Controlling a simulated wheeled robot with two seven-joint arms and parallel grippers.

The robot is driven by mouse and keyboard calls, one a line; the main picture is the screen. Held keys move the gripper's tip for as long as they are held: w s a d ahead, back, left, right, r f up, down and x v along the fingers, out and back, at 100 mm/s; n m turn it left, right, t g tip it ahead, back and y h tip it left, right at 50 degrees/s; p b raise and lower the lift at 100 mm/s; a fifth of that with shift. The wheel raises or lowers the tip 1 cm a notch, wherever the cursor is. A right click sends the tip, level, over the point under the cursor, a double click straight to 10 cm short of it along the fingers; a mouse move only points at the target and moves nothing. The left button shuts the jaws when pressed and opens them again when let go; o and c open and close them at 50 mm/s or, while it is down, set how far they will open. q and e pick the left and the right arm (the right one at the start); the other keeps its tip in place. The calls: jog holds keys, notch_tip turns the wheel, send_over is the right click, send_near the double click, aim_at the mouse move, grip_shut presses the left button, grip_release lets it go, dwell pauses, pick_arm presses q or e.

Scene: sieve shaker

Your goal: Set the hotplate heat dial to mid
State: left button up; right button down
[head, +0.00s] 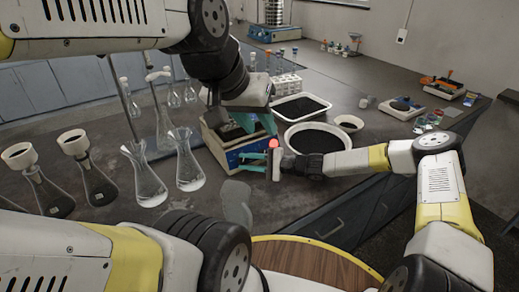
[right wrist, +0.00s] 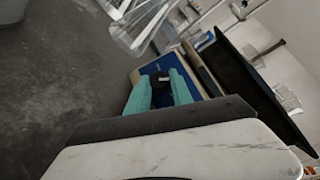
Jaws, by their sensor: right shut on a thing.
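The hotplate (head: 226,153) is a beige box with a blue front panel. It stands on the dark bench in the middle of the head view, partly hidden by my left gripper. In the right wrist view its blue panel (right wrist: 148,73) faces me. My right gripper (head: 257,161) is at this panel, its teal fingers closed on the small dark dial (right wrist: 157,68). The fingers hide most of the dial, so its setting cannot be read. My left gripper (head: 256,122) hangs above the hotplate with its teal fingers apart and nothing visible between them.
A round pan of dark grains (head: 318,139) and a white tray (head: 300,106) stand right of the hotplate. Glass flasks (head: 190,166) stand close on its left. A test tube rack (head: 286,84) is behind. The bench's front edge runs below my right arm.

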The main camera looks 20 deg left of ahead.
jog(key=c, duration=1.1)
grip_release()
jog(key=shift+c, duration=0.2)
jog(key=shift+w+d+r, duration=0.1)
jog(key=shift+d+r, duration=0.1)
jog(key=shift+d, duration=1.75)
jog(key=shift+d+r, duration=0.15)
jog(key=shift+d, duration=1.75)
